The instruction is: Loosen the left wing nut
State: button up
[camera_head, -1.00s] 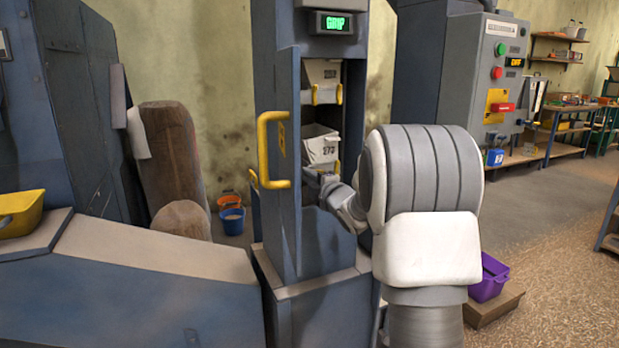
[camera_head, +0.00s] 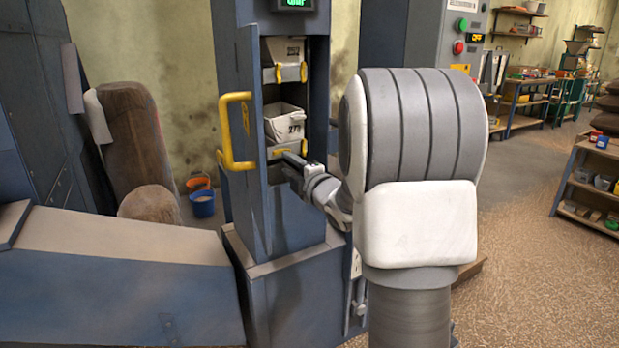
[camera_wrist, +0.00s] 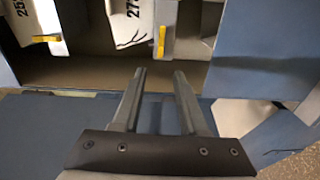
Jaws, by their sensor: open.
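The bucket marked 273 (camera_head: 286,123) sits in the open shaft of the elevator. A yellow wing nut (camera_head: 277,153) shows at its lower left, and another yellow piece (camera_head: 303,146) at its lower right. My gripper (camera_head: 287,158) reaches into the shaft from the right, close to the lower left nut. In the wrist view my open gripper (camera_wrist: 160,72) has two parallel fingers with nothing between them. A yellow wing nut (camera_wrist: 160,42) is straight ahead, just past the fingertips and apart from them. Another yellow nut (camera_wrist: 48,38) is on the neighbouring bucket at left.
The open door with its yellow handle (camera_head: 236,130) stands at the left of the shaft. A second bucket (camera_head: 285,52) with yellow nuts hangs above. Blue shaft walls are close around the gripper. Orange (camera_head: 198,184) and blue (camera_head: 203,203) pails stand on the floor behind.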

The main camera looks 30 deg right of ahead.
jog(key=s+p, duration=0.1)
jog(key=s, duration=0.9)
jog(key=shift+d, duration=0.2)
jog(key=shift+w, duration=0.1)
